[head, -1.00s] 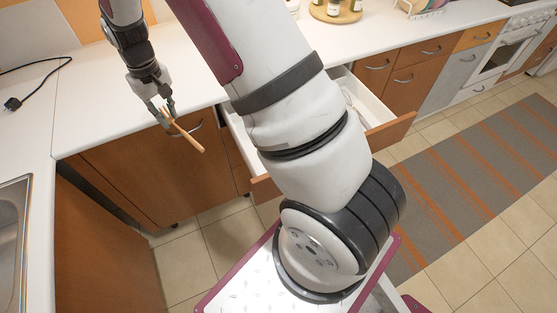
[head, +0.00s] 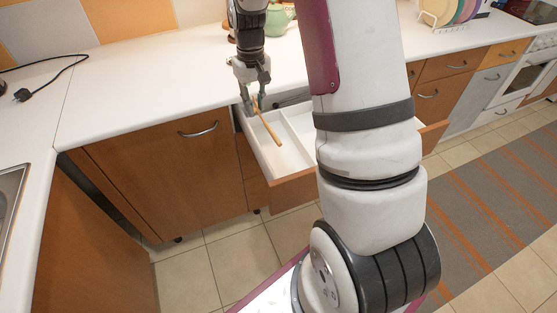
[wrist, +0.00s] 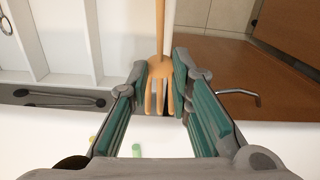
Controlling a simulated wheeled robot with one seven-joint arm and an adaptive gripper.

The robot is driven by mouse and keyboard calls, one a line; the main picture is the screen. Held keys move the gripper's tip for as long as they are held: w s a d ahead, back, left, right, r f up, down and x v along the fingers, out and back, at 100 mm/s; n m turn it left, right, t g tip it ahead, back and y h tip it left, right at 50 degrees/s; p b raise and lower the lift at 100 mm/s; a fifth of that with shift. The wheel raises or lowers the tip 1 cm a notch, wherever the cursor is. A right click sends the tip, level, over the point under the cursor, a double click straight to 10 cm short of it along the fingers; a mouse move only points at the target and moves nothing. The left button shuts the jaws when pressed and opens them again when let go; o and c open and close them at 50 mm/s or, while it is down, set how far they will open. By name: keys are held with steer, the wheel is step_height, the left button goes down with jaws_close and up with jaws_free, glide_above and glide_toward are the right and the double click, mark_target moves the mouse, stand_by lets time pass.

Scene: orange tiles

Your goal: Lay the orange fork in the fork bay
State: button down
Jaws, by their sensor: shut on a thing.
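My gripper (head: 257,104) is shut on the orange fork (head: 270,131). In the wrist view the fork (wrist: 160,66) lies between the green finger pads, gripped near its tined head, with its handle pointing away. In the wrist view the drawer's white dividers (wrist: 74,40) and bays show on the left, and the fork overlaps the drawer's edge. I cannot tell which bay is the fork bay. My arm hides the drawer's right part in the head view.
The white countertop (head: 150,75) runs behind the drawer. A black cable with a plug (head: 22,95) lies on it at left. A green teapot (head: 279,20) stands behind the gripper. A closed cabinet door with a handle (head: 199,130) is left of the drawer.

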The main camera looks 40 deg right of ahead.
steer(key=b, duration=0.5)
glide_above(274, 143)
step_height(274, 143, down, 5)
steer(key=shift+m, duration=0.4)
steer(key=shift+s+a+f+b, duration=0.1)
steer(key=shift+f+b, duration=0.2)
steer(key=shift+f, duration=4.95)
steer(key=shift+f, duration=0.2)
steer(key=c, duration=1.4)
jaws_free()
steer(key=shift+c, duration=0.2)
steer(key=shift+r, duration=0.15)
